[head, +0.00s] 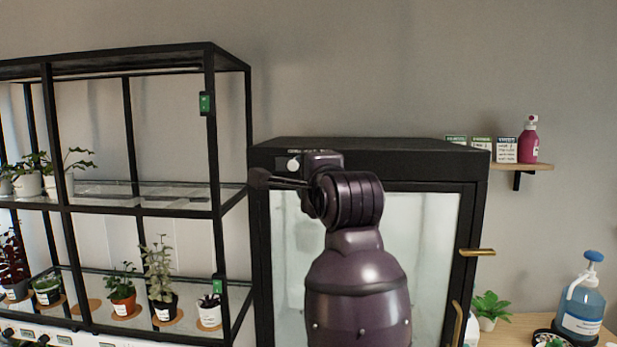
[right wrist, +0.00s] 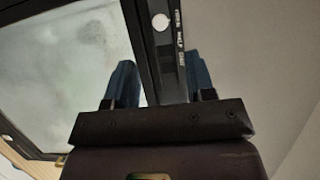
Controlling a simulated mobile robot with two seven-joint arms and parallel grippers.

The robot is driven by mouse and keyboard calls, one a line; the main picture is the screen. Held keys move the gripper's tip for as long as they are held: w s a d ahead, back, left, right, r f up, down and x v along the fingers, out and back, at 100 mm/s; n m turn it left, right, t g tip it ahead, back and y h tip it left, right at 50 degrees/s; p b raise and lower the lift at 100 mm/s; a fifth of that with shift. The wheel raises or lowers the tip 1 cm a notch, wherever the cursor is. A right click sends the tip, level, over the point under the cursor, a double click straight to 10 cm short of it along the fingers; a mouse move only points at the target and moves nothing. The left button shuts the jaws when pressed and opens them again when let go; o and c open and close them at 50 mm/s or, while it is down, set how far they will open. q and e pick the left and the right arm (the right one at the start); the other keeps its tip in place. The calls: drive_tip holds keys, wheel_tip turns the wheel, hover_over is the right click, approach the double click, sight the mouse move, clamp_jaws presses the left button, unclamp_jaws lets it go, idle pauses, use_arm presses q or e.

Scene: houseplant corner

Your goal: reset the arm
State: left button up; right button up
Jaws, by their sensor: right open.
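My right arm rises in the middle of the head view, bent at the wrist, in front of the black glass-doored cabinet (head: 370,150). My right gripper (head: 262,180) points left near the cabinet's upper left corner. In the right wrist view its two blue-tipped fingers (right wrist: 162,85) stand apart with nothing held between them. The cabinet's dark frame and frosted glass (right wrist: 70,60) show behind the fingers there. I cannot tell whether the gripper touches the cabinet. My left gripper is not in view.
A black shelf rack (head: 215,130) with potted plants stands on the left. The cabinet has a brass handle (head: 477,252). A wall shelf (head: 535,167) holds a pink bottle (head: 528,142) and several small packets. A blue pump bottle (head: 583,305) stands on the table at right.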

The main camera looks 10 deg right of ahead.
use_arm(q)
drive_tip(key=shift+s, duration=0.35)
use_arm(e)
drive_tip(key=shift+s, duration=0.2)
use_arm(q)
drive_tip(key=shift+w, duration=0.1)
use_arm(e)
drive_tip(key=shift+f, duration=0.1)
